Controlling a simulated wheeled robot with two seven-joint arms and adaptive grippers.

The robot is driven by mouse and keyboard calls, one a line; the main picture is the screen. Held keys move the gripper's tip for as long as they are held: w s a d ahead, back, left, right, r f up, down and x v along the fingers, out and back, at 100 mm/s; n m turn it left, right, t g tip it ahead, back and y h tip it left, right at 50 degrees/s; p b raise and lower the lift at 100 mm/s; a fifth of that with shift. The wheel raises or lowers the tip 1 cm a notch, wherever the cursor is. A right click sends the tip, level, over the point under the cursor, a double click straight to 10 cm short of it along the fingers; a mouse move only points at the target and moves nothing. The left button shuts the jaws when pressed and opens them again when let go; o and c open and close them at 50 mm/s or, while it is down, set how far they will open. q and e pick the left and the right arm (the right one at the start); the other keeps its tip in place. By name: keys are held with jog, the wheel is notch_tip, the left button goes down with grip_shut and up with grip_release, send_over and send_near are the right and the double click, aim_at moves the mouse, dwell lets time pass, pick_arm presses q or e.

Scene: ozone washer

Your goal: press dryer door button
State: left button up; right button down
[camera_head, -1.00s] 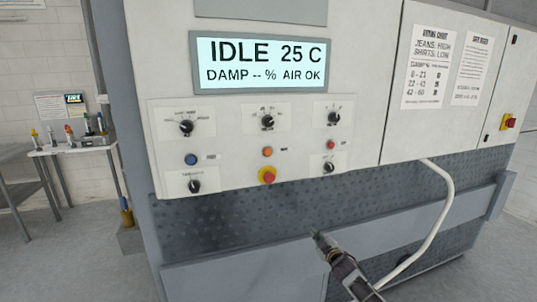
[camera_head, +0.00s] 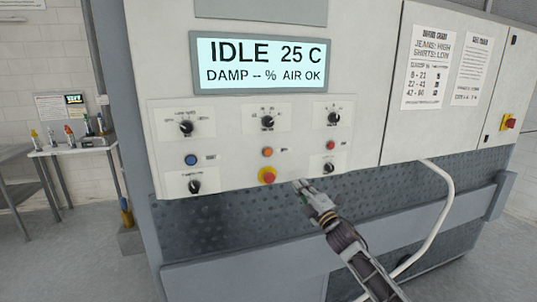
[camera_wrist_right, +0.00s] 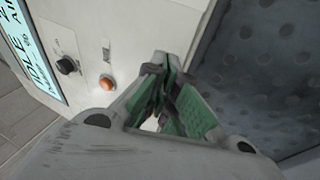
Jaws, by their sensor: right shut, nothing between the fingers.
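The dryer's control panel (camera_head: 230,176) carries a blue button (camera_head: 191,160), an orange button (camera_head: 267,152) and a small red button (camera_head: 331,145). Their labels are too blurred to read, so I cannot tell which is the door button. My right gripper (camera_head: 301,184) is shut and empty, at the panel's lower edge, right of the mushroom button. In the right wrist view, the orange button (camera_wrist_right: 106,83) is left of the shut fingertips (camera_wrist_right: 166,62). My left gripper is out of view.
Several black knobs, such as the top middle one (camera_head: 267,122), surround the buttons. The display (camera_head: 260,62) reads IDLE 25 C. A white hose (camera_head: 437,215) curves down at right. A side table (camera_head: 75,146) with bottles stands at left.

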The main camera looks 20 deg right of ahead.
aim_at(268, 152)
jog(key=s+a+r+n+y, duration=0.4)
jog(key=r+n, duration=0.2)
jog(key=n, duration=0.5)
jog(key=s+a+r+n+y, duration=0.4)
jog(key=s+a+r+n, duration=0.1)
jog(key=n, duration=0.6)
jog(key=shift+r+y, duration=0.4)
jog(key=shift+r, duration=0.3)
jog(key=shift+a, duration=0.1)
jog(key=shift+w, duration=0.1)
jog(key=shift+w+a, duration=0.15)
jog(key=shift+w, duration=4.15)
jog(key=shift+w, duration=0.2)
